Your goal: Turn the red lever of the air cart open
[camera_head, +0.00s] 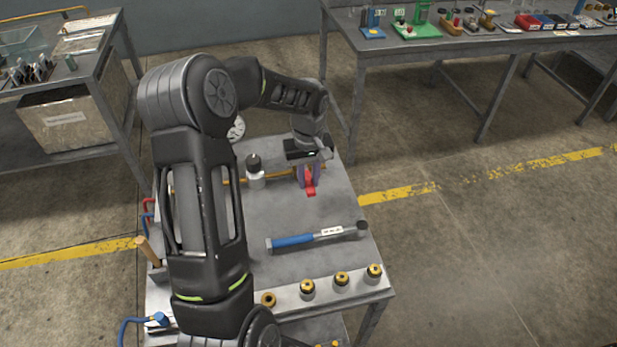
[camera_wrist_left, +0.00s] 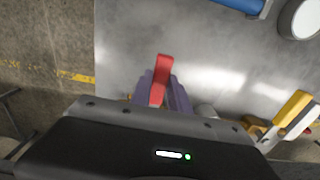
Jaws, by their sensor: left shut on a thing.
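The red lever (camera_head: 311,189) stands on the air cart (camera_head: 330,205), on a brass-coloured pipe that runs across its grey top. My left gripper (camera_head: 309,177) reaches down over it, with its purple fingers shut on the lever. In the left wrist view the lever (camera_wrist_left: 161,78) sticks out between the two fingers (camera_wrist_left: 162,95) and points away from the gripper body. The valve under the lever is hidden by the gripper. My right gripper is not in view.
Several brass-topped fittings (camera_head: 341,279) line the near edge. A workbench (camera_head: 400,45) stands behind.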

